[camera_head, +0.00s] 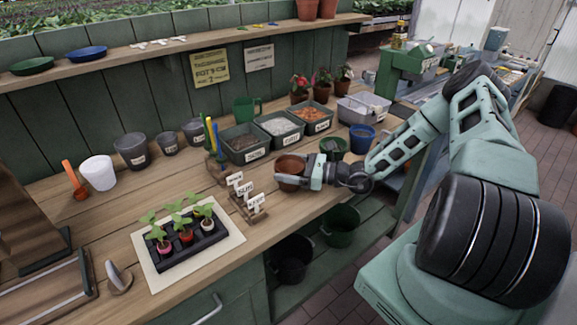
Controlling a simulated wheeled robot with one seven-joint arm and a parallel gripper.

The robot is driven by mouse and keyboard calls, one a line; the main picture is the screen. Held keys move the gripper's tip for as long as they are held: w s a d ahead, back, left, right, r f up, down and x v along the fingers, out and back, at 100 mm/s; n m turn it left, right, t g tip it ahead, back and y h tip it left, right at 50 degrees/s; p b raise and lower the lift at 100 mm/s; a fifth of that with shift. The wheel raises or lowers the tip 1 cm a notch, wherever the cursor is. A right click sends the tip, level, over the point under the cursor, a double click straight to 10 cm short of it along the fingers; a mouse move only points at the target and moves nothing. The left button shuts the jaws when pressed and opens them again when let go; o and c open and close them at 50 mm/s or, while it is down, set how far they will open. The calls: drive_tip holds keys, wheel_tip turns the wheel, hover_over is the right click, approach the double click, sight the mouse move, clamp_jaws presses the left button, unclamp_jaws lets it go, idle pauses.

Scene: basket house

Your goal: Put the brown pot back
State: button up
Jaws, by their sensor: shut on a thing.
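A brown pot (288,172) with an open top is at the front part of the wooden bench, just right of the small white label signs (246,191). My gripper (306,172) reaches it from the right and is shut on its right side. The pot looks upright. Whether its base touches the bench or hangs slightly above it, I cannot tell. Two more brown pots stand on the upper shelf (180,46) at the top, one at left (307,9) and one at right (327,9).
A green pot (334,147) and a blue pot (361,138) stand close behind my gripper. Three labelled bins (243,148) lie behind the brown pot. Grey pots (131,151) and a white pot (98,172) stand at left. A seedling tray (190,245) sits front left.

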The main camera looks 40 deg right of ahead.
drive_tip(key=shift+f, duration=0.1)
drive_tip(key=shift+f, duration=0.1)
drive_tip(key=o, duration=1)
drive_tip(key=shift+c, duration=0.2)
drive_tip(key=shift+s+d, duration=0.15)
drive_tip(key=b+v, duration=0.1)
drive_tip(key=v, duration=0.4)
drive_tip(key=b+v, duration=0.2)
drive_tip(key=v, duration=0.4)
drive_tip(key=shift+s+d+r, duration=0.2)
